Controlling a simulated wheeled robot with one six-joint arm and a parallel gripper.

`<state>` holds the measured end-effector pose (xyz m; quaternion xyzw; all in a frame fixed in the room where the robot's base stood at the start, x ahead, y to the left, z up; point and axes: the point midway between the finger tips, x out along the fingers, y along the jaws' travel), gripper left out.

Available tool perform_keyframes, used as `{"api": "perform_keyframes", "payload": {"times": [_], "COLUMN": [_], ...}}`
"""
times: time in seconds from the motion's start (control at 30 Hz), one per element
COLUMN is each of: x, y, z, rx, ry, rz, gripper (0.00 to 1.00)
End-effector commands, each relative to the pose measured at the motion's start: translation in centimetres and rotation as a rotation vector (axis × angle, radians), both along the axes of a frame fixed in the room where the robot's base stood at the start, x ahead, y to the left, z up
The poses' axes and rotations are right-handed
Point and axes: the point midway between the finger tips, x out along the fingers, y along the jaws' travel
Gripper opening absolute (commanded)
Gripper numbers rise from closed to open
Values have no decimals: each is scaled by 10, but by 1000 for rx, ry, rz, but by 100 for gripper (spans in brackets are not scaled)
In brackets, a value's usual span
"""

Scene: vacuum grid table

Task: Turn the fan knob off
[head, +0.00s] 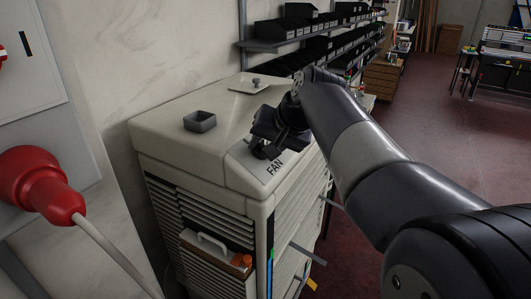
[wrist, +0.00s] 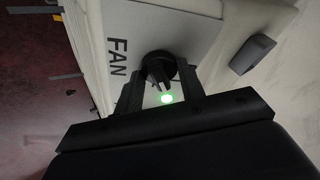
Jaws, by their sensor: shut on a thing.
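The fan knob (wrist: 158,66) is a round black knob on the light grey panel beside the FAN label (wrist: 117,57). In the wrist view it sits between the two black fingers of my gripper (wrist: 160,76), which are shut on it. A green light (wrist: 167,99) glows on the panel between the fingers, close to the knob. In the head view my gripper (head: 263,150) reaches down to the sloped panel on top of the beige cabinet (head: 165,135), just above the FAN label (head: 275,168). There the gripper largely hides the knob.
A small grey open box (head: 200,121) sits on the cabinet top, and a plate with a small knob (head: 256,82) lies behind. A red plug (head: 40,185) with a cable is on the left. Shelves of black bins (head: 305,25) line the back wall.

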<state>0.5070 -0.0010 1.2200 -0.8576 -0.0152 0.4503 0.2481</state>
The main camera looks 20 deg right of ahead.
Motion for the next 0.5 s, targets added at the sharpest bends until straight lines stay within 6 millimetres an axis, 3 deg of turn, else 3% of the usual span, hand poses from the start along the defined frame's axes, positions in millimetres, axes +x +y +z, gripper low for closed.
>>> {"api": "perform_keyframes", "payload": {"times": [0.5], "x": [0], "y": [-3], "z": [-4], "rx": [-174], "ry": [-173], "rz": [422], "gripper": [14]}}
